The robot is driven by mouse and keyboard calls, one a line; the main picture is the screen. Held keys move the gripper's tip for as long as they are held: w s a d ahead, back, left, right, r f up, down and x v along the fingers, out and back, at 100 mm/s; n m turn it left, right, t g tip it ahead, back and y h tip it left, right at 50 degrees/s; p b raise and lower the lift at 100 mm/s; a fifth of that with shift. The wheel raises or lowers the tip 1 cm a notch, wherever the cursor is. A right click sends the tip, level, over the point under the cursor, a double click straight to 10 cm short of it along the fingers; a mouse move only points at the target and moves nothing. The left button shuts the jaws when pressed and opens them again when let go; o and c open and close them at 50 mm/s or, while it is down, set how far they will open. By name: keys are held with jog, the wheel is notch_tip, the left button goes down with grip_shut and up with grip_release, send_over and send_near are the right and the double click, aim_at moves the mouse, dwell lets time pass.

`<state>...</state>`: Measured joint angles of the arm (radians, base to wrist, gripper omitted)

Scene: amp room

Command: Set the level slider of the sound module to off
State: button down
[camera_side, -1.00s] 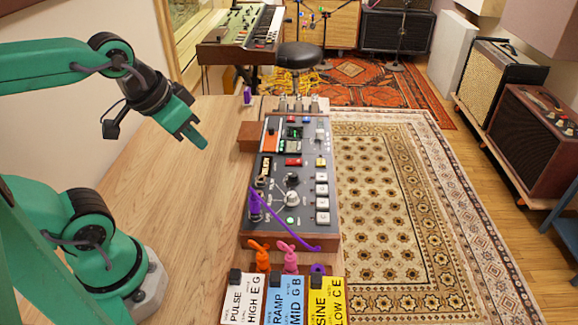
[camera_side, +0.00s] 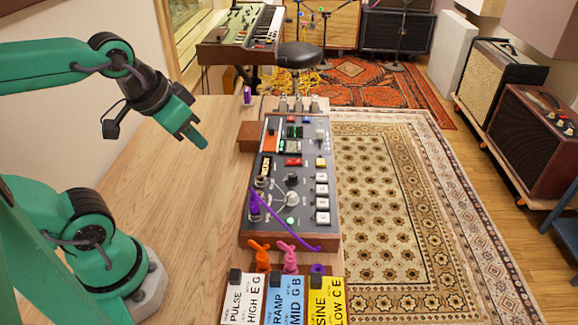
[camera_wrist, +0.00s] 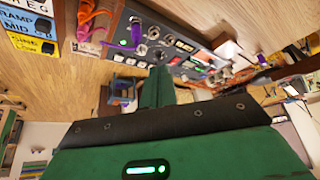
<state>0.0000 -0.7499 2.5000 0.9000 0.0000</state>
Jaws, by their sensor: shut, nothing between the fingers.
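The sound module (camera_side: 304,218) is a long dark panel with wooden ends, lying on the table right of my arm. It carries knobs, buttons, small lights and an orange strip (camera_side: 270,142) near its far left. The strip has a dark piece at its far end; I cannot tell for sure whether this is the level slider. My gripper (camera_side: 203,144) is shut and empty, in the air left of the module and apart from it.
A wooden block (camera_side: 248,137) stands against the module's far left side. A purple cable (camera_side: 280,228) crosses its near end.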

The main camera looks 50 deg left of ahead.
jog(key=c, duration=1.5)
grip_release()
jog(key=shift+w+r, duration=0.1)
jog(key=shift+o, duration=1.3)
jog(key=shift+w+r, duration=0.15)
jog(key=shift+w, duration=0.05)
jog(key=w+a+r+n+g, duration=0.1)
jog(key=w+r+n+g, duration=0.1)
jog(key=w, duration=1)
jog(key=w+a+r+n+g, duration=0.1)
jog(key=w+r+n, duration=0.15)
jog(key=w, duration=0.85)
jog(key=w+a+f+n+g, duration=0.1)
jog(key=w+f, duration=0.4)
jog(key=w+a+f+n, duration=0.2)
jog(key=w+f, duration=0.3)
jog(key=w, duration=0.1)
jog(key=w+a+f+n+g, duration=0.1)
jog(key=w+f, duration=0.5)
jog(key=shift+a+g, duration=0.15)
jog(key=shift+g, duration=0.15)
jog(key=shift+w+f+n, duration=0.1)
jog(key=shift+f+n, duration=0.1)
jog(key=shift+n, duration=0.05)
